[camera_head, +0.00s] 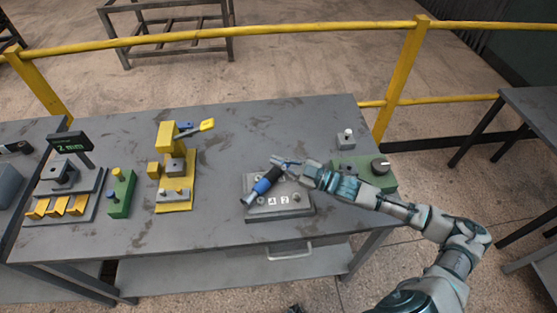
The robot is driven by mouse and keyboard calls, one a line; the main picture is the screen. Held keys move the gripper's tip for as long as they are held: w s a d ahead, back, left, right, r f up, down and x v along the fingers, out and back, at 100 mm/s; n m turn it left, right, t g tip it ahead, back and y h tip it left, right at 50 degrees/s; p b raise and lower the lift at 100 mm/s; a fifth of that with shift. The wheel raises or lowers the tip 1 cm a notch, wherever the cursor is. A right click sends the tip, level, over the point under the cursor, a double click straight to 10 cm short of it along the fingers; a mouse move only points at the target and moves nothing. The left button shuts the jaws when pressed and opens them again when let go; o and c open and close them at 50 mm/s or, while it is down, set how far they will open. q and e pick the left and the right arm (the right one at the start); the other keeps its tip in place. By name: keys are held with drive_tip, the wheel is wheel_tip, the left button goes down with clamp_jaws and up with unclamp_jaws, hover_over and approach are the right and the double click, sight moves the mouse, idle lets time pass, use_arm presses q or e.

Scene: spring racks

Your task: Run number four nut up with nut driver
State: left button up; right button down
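The nut driver (268,180) has a blue and black handle and a grey end. It lies slantwise in the picture, its grey end pointing down-left at the left side of a grey plate. My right gripper (281,165) is at its upper end and appears shut on it. The grey nut plate (298,212) lies on the table and carries white number labels (278,200), of which a 4 and a 2 can be made out. The nuts are small and partly hidden by the driver and gripper; I cannot tell whether the driver touches one. My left gripper is not in view.
A yellow press (168,137), a green button box (121,192) and a gauge display (70,142) stand left. The middle tabletop (225,150) is clear.

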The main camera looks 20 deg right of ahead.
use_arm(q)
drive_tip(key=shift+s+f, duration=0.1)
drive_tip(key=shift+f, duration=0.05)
use_arm(e)
drive_tip(key=shift+f, duration=0.85)
idle(0.7)
use_arm(q)
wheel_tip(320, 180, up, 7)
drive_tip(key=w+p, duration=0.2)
drive_tip(key=p, duration=0.4)
use_arm(e)
wheel_tip(320, 180, up, 7)
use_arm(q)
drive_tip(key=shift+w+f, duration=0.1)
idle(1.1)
